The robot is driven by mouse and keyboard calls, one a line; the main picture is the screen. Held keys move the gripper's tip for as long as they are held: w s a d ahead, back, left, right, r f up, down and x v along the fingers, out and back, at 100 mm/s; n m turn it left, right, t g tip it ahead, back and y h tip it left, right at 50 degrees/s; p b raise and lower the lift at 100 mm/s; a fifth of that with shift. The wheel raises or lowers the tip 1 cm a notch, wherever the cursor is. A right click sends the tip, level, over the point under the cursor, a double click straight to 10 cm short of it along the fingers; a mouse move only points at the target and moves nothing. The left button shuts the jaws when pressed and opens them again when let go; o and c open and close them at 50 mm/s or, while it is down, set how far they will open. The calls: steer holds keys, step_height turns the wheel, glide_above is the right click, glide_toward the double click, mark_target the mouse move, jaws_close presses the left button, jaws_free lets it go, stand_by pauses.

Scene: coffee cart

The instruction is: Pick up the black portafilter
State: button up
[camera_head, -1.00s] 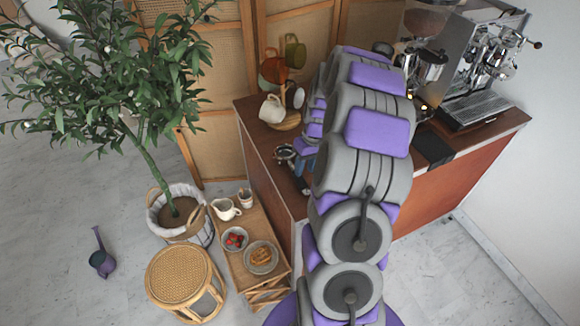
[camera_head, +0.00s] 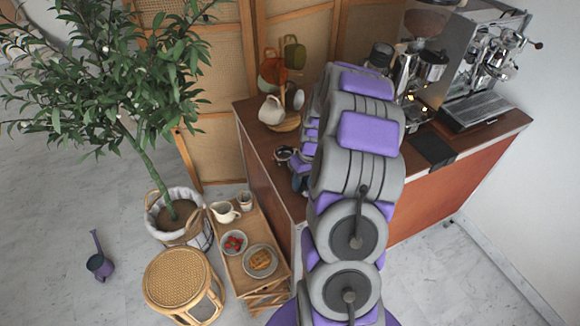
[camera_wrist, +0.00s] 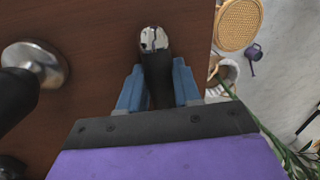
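The black portafilter (camera_wrist: 157,78) lies on the wooden counter, its black handle between my gripper's two blue fingers in the wrist view. A chrome end shows just past the fingertips. My gripper (camera_wrist: 158,72) has one finger close on each side of the handle, and I cannot tell whether they press on it. In the head view, a round chrome piece, apparently the portafilter's head (camera_head: 286,153), shows near the counter's left side. My gripper (camera_head: 299,183) is low beside it, partly hidden by my arm.
A chrome-and-black tool (camera_wrist: 38,65) stands left of my gripper in the wrist view. A mug stand (camera_head: 286,122) is behind on the counter (camera_head: 258,137). The espresso machine (camera_head: 475,65) stands at the right. A small wooden table (camera_head: 228,256), stool (camera_head: 178,278) and potted tree (camera_head: 178,215) are at left.

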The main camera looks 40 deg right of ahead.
jaws_close()
steer(key=shift+r, duration=0.15)
